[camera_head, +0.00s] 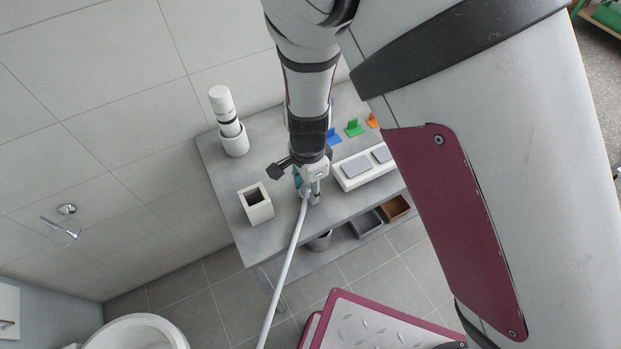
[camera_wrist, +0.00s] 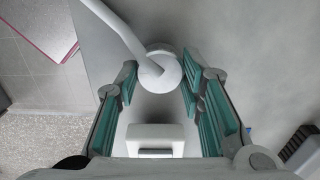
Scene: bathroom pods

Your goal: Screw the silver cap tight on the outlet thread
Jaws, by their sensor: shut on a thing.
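My gripper (camera_head: 308,190) points down over the front part of the grey bench. In the wrist view its teal-padded fingers (camera_wrist: 156,82) stand on both sides of a round pale grey piece (camera_wrist: 160,72), and the gripper is shut on it. A pale tube (camera_wrist: 120,32) joins this piece at the top. In the head view the tube (camera_head: 284,272) runs from the gripper down past the bench edge. I cannot tell whether the round piece is the silver cap. The outlet thread is hidden, so how the cap sits on it does not show.
A white square holder (camera_head: 249,212) stands left of the gripper on the bench (camera_head: 215,165). A white cylinder stand (camera_head: 233,141) is behind. A white tray (camera_head: 350,182) with grey pads lies close on the right, with coloured hooks behind it. Bins sit on the lower shelf.

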